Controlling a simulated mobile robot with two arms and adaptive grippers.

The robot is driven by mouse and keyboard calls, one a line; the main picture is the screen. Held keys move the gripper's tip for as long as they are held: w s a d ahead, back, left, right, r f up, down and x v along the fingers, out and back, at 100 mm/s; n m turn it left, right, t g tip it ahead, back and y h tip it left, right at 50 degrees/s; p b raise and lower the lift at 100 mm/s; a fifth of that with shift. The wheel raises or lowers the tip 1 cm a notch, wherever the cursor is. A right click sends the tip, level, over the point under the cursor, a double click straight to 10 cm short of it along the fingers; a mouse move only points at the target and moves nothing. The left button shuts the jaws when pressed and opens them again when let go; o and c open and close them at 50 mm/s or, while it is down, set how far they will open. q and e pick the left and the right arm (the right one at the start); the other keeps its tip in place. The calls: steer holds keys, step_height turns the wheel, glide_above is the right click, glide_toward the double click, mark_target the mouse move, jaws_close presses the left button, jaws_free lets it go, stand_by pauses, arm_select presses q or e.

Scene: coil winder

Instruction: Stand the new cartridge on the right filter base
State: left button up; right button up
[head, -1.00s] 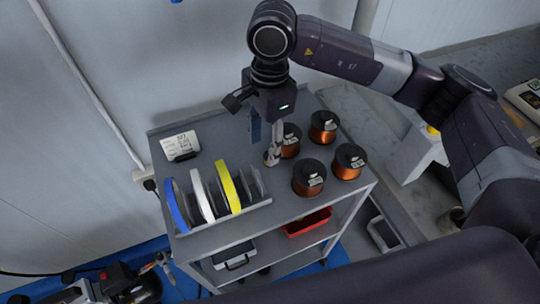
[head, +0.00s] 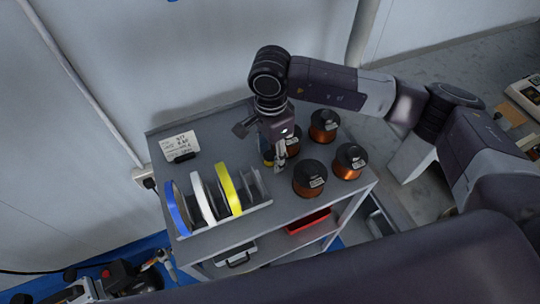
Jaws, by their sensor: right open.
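I cannot make out a cartridge or a filter base in the head view. My right gripper (head: 279,162) points down over the middle of the grey cart's top (head: 225,148), just right of the rack of tape rolls. It is open. A small blue and yellow thing (head: 267,152) shows beside its fingers, partly hidden, and I cannot tell what it is. My left gripper is not in view.
Copper wire spools (head: 310,179) stand close on the right of the cart top. A rack holds blue, white (head: 203,199) and yellow rolls. A white label card (head: 180,146) stands at the back left. A red tray (head: 308,221) is on the shelf below.

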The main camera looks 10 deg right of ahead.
steer(key=c, duration=0.9)
